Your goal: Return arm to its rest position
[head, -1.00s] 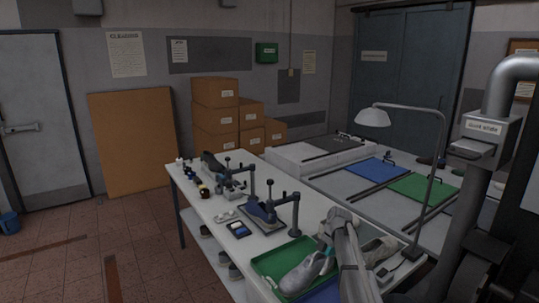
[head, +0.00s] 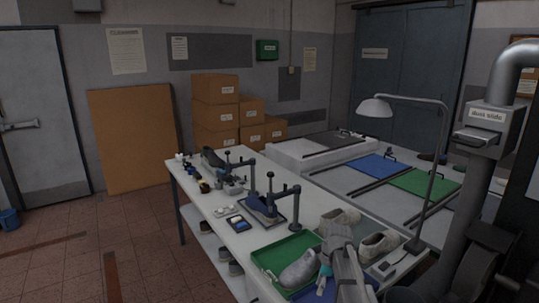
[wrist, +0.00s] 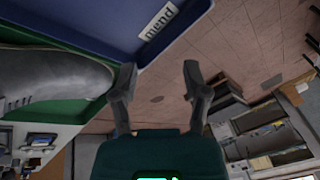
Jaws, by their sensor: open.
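My arm covers part of the blue tray at the bench's front end.
A desk lamp (head: 376,107) rises at the right. Clamp stands (head: 270,200) line the bench. A dust-slide pipe (head: 487,130) is at far right. Floor on the left is open.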

